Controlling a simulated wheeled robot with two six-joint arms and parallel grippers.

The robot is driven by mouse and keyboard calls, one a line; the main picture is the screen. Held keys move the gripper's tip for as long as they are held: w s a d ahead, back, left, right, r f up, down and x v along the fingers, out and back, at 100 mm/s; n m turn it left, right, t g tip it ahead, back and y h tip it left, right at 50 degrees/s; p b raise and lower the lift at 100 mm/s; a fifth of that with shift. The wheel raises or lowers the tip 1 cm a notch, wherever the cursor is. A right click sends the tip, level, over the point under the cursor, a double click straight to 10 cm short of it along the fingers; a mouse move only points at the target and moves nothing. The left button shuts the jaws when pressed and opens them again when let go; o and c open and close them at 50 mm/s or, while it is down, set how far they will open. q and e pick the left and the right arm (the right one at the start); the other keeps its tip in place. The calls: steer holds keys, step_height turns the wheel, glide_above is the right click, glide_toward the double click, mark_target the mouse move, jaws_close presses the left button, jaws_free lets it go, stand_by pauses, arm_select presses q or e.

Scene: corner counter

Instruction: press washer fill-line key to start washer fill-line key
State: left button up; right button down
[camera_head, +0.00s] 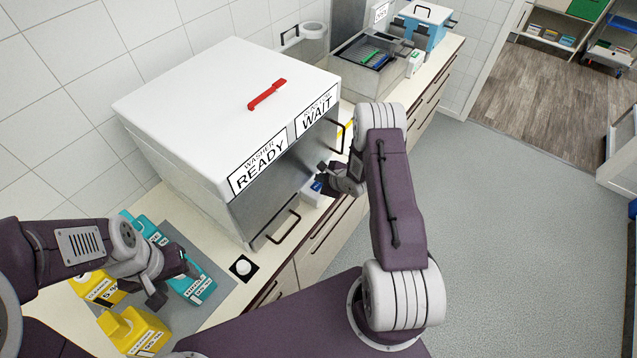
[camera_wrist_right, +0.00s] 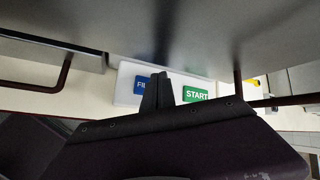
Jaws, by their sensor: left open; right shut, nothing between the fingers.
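The fill-line key is a blue key (camera_wrist_right: 142,85) lettered "FI", the rest hidden behind my right fingers; it also shows in the head view (camera_head: 316,186). It sits on a white key panel (camera_wrist_right: 124,91) beside a green START key (camera_wrist_right: 195,94). The washer (camera_head: 205,95) is a large white-topped box with signs reading WASHER READY and WAIT. My right gripper (camera_wrist_right: 158,92) is shut and empty, in front of the panel between the two keys; I cannot tell whether it touches.
A round white button (camera_head: 243,267) on a black plate is on the counter. A red handle (camera_head: 267,94) lies atop the washer. Open floor is at right.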

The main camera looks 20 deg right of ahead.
step_height(320, 180, up, 5)
steer(key=p, duration=0.5)
steer(key=shift+r, duration=0.1)
stand_by(0.7)
